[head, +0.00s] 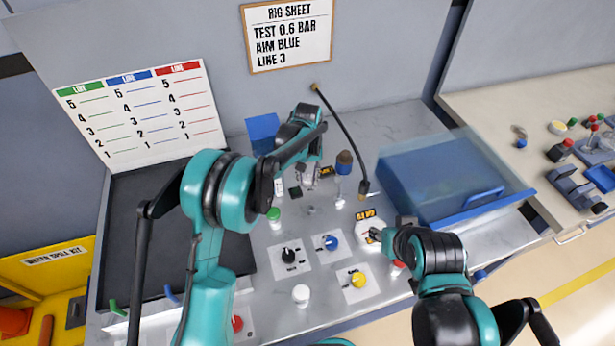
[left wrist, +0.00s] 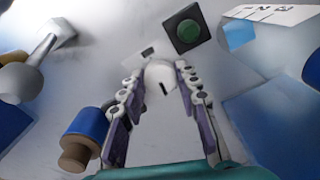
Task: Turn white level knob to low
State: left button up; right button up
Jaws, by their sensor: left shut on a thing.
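A white knob (left wrist: 160,75) with a dark pointer mark sits between the fingertips of my left gripper (left wrist: 162,82) in the left wrist view. The left fingers are shut on it. In the head view my left gripper (head: 308,178) reaches down at the back middle of the grey bench and hides most of the knob. A small orange-lettered dark label (head: 327,171) is beside it. The setting the mark points to cannot be read. My right gripper (head: 375,235) is low beside a white round part under a 0.0 BAR display (head: 366,213); its fingers are too hidden to judge.
A green button (left wrist: 187,32) on a black base is close to the left fingers. Black (head: 288,256), blue (head: 332,242) and yellow (head: 358,280) knobs stand in front. A blue-and-brown cylinder (left wrist: 88,140) is near the left finger. A clear-lidded blue bin (head: 440,180) is at right.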

aim_at(308, 178)
pick_arm(q)
jog(key=shift+n, duration=0.5)
jog(key=o, duration=1.2)
jog(key=shift+c, duration=0.2)
notch_tip(308, 178, up, 12)
